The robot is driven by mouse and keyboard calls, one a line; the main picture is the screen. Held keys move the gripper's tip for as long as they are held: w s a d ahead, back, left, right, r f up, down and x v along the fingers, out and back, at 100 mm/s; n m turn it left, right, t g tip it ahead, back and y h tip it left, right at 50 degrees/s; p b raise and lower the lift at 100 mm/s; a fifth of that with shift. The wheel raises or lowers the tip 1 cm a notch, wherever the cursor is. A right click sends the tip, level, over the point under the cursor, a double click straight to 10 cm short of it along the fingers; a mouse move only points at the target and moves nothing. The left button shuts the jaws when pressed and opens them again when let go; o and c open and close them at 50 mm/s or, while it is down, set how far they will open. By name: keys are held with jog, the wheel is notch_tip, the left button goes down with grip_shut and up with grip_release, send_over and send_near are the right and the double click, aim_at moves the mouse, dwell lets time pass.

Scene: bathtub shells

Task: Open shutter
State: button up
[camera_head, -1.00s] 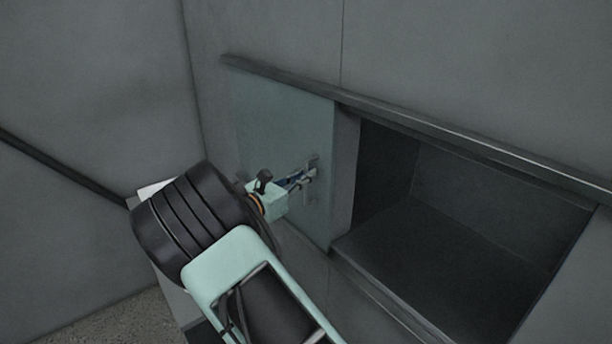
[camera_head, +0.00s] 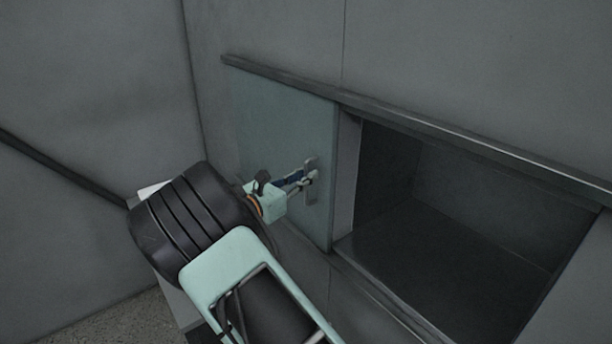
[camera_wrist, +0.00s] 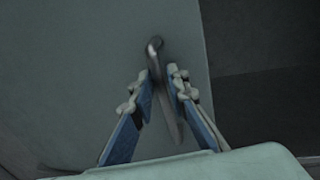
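The shutter (camera_head: 285,120) is a pale green sliding panel at the left end of its rails, and it also shows in the wrist view (camera_wrist: 60,60). The opening (camera_head: 450,220) to its right is uncovered. A grey metal handle (camera_head: 311,166) stands near the shutter's right edge; in the wrist view the handle (camera_wrist: 154,48) runs down between my fingers. My gripper (camera_head: 305,180) is at the handle, its blue-padded fingers on either side of it. In the wrist view my gripper (camera_wrist: 162,80) has its tips close around the handle; firm contact on both sides is hard to tell.
An upper rail (camera_head: 420,123) and a lower rail (camera_head: 385,297) border the opening. A grey side wall (camera_head: 90,80) with a dark strip stands at the left. The recess behind the opening looks empty.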

jog(key=v, duration=1.1)
jog(key=shift+s+a, duration=0.15)
jog(key=shift+s, duration=0.05)
